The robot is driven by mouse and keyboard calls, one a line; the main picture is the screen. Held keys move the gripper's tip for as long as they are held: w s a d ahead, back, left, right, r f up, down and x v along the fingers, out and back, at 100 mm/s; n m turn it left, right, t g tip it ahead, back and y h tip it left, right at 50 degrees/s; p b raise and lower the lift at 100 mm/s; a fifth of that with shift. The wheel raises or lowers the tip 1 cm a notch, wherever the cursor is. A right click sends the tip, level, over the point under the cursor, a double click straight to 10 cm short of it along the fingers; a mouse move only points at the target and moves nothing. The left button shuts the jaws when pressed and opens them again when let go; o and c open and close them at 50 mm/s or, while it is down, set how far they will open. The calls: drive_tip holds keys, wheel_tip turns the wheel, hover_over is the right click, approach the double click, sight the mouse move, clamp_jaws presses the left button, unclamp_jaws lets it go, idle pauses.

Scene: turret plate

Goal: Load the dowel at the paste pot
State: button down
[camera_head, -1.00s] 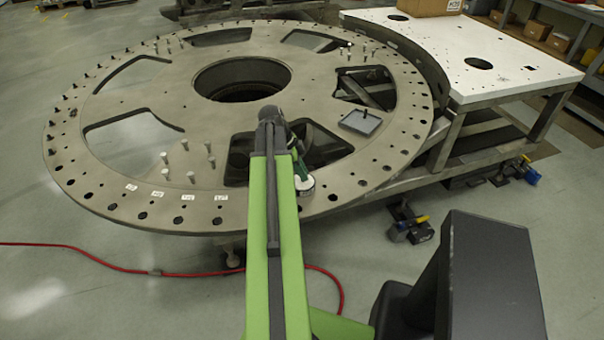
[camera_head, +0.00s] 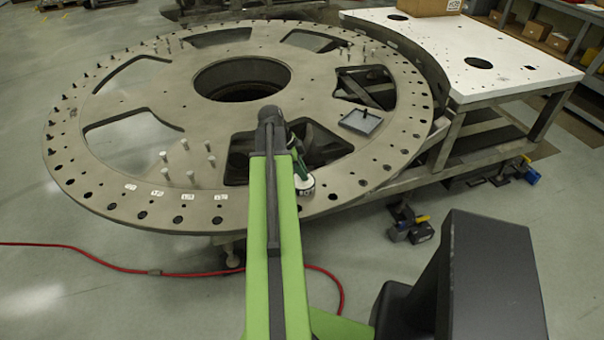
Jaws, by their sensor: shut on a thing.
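The paste pot (camera_head: 305,187), a small round white-topped pot with a dark label, stands on the near rim of the turret plate (camera_head: 225,180), just right of my green arm. My gripper (camera_head: 298,160) is largely hidden behind my arm and points down at the pot. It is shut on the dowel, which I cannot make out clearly. A dark green part shows right above the pot; whether it touches the paste is too small to tell.
A shallow grey tray (camera_head: 361,122) with a small upright peg lies on the plate's right. Several pale pegs (camera_head: 190,176) stand left of my arm, near white number labels (camera_head: 158,193). The plate has large cutouts. A white table (camera_head: 500,60) adjoins at right. A red hose (camera_head: 100,258) crosses the floor.

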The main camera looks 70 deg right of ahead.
wheel_tip(320, 180, up, 7)
drive_tip(key=p, duration=0.7)
idle(0.3)
drive_tip(key=shift+f+b, duration=0.4)
drive_tip(key=shift+f, duration=0.1)
drive_tip(key=shift+r, duration=0.1)
